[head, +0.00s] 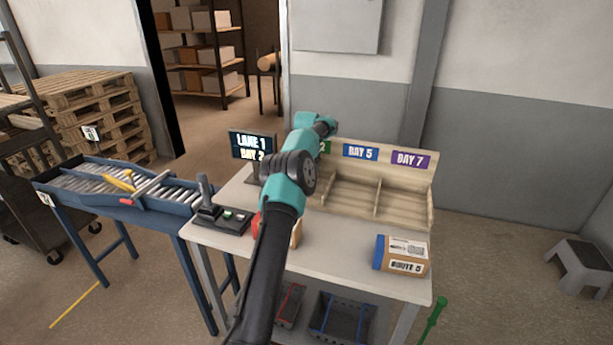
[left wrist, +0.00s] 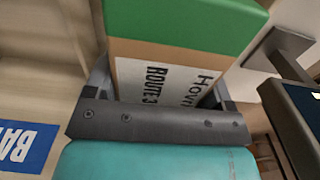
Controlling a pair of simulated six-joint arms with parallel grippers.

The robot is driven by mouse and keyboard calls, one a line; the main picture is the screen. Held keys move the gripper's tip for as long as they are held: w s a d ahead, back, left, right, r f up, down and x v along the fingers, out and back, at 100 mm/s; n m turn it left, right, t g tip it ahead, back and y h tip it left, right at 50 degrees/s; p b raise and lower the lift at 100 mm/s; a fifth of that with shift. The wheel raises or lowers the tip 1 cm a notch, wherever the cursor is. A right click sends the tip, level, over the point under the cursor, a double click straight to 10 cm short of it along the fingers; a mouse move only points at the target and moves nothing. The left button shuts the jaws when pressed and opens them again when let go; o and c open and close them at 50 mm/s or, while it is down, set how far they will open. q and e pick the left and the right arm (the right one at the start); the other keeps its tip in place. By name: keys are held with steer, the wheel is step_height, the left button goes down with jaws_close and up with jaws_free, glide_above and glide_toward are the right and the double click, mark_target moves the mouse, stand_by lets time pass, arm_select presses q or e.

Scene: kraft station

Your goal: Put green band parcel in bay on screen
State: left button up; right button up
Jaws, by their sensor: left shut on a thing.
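The green band parcel (left wrist: 155,75) is a brown box with a wide green band and a white label reading "ROUTE". My left gripper (left wrist: 160,95) is shut on it, one finger on each side, in the left wrist view. In the head view my left arm hides the parcel and the gripper. The screen (head: 251,145) shows "LANE 1" and a partly covered "BAY 2". The wooden bay rack (head: 375,197) carries a mostly hidden green sign ending in 2 (head: 324,147), a blue BAY 5 sign (head: 360,152) and a purple BAY 7 sign (head: 410,160). My right gripper is out of view.
A blue band parcel (head: 402,256) marked ROUTE 5 lies at the table's right. A roller conveyor (head: 130,188) is farther left. Bays 5 and 7 look empty. Crates (head: 342,317) sit below the table.

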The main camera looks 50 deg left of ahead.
arm_select(q)
steer(key=shift+f, duration=0.1)
steer(key=shift+f, duration=1.75)
steer(key=shift+f, duration=0.15)
steer(key=o, duration=1.2)
step_height(320, 180, up, 11)
steer(key=shift+w+f, duration=0.1)
steer(key=shift+r, duration=0.7)
